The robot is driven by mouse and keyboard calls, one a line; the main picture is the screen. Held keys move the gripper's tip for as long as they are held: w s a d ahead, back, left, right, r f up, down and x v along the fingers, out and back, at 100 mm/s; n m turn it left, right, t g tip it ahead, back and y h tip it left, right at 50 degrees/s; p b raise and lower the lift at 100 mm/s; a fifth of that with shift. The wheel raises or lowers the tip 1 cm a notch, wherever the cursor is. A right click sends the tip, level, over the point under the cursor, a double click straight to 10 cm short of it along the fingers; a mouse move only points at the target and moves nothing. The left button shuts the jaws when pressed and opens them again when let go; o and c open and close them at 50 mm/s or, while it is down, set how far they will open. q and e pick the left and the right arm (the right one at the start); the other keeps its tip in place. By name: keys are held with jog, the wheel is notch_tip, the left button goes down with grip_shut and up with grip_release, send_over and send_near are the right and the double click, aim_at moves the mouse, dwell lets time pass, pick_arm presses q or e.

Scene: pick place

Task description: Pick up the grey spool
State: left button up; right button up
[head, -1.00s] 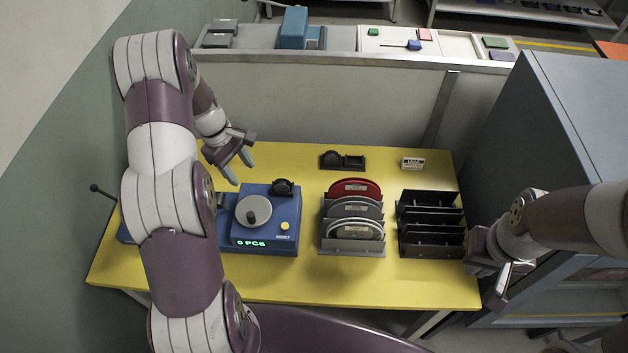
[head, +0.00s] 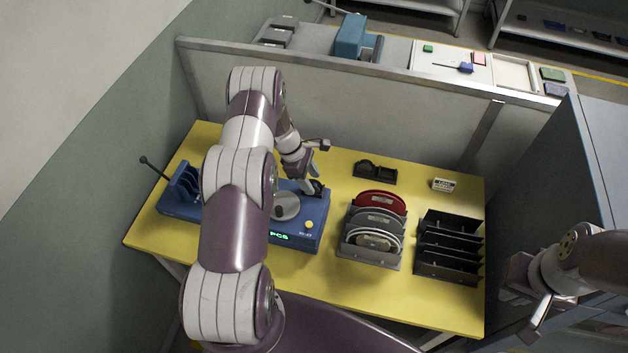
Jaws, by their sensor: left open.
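A grey spool (head: 376,221) stands on edge in a grey slotted rack (head: 370,258), between a red spool (head: 381,201) behind it and a pale spool (head: 377,239) in front. My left gripper (head: 312,172) is open and empty. It hangs over the back right part of the blue counting machine (head: 312,232), left of the rack and apart from the grey spool. My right gripper (head: 540,308) is off the right edge of the table, and its jaw opening is unclear.
A black slotted rack (head: 447,265) stands right of the grey rack. A black tape dispenser (head: 375,173) and a small white label block (head: 443,185) lie at the back of the yellow table (head: 300,285). A tall grey cabinet (head: 600,150) bounds the right.

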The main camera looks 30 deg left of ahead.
pick_arm(q)
jog(key=shift+w+f, duration=0.1)
jog(key=shift+f, duration=0.6)
jog(key=shift+d+r, duration=0.1)
jog(key=shift+d, duration=0.15)
jog(key=c, duration=0.7)
grip_shut()
jog(key=shift+a, duration=0.1)
